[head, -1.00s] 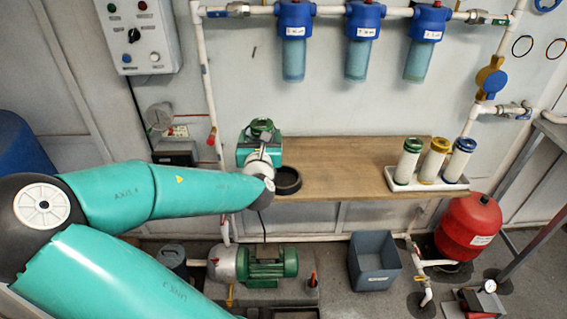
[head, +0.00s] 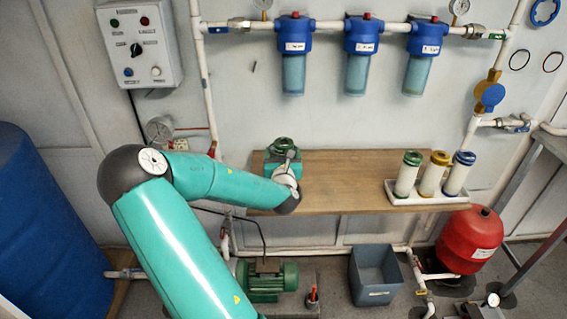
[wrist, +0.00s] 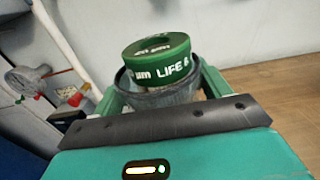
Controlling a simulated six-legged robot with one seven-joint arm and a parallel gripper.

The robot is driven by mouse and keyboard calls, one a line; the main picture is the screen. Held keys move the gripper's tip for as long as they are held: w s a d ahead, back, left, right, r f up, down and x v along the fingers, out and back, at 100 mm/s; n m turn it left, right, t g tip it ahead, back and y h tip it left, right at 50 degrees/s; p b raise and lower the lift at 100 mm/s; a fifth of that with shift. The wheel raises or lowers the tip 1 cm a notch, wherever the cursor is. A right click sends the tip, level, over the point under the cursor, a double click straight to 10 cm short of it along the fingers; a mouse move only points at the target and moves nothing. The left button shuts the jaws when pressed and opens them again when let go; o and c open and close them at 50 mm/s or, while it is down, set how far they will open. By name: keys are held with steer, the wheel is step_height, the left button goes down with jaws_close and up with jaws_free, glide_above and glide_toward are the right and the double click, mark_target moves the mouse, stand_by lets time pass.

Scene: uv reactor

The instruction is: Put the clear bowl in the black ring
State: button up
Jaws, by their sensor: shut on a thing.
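My gripper (head: 283,152) is over the left end of the wooden bench, upright jaws shut around a bowl. In the wrist view the bowl (wrist: 150,97) is a dark, smoky-looking cup between the green fingers. A green-capped cartridge (wrist: 155,58) with white lettering stands inside it, its cap above the rim; the cap also shows in the head view (head: 283,144). The black ring is not visible now; my wrist and forearm cover the part of the bench where it lay. Whether the bowl's base is above the ring or inside it I cannot tell.
A white tray (head: 428,199) on the bench (head: 345,170) holds green-, yellow- and blue-capped cartridges. Pipework with three blue-headed filters (head: 363,35) runs above. A grey bin (head: 374,280), green pump (head: 268,280) and red tank (head: 470,240) stand below. The bench middle is clear.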

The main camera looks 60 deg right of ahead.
steer(key=shift+d+f, duration=0.15)
steer(key=shift+d, duration=0.05)
steer(key=shift+d+f, duration=0.2)
steer(key=shift+f, duration=1.55)
steer(key=shift+f, duration=0.2)
steer(key=o, duration=1.5)
steer(key=shift+o, duration=0.2)
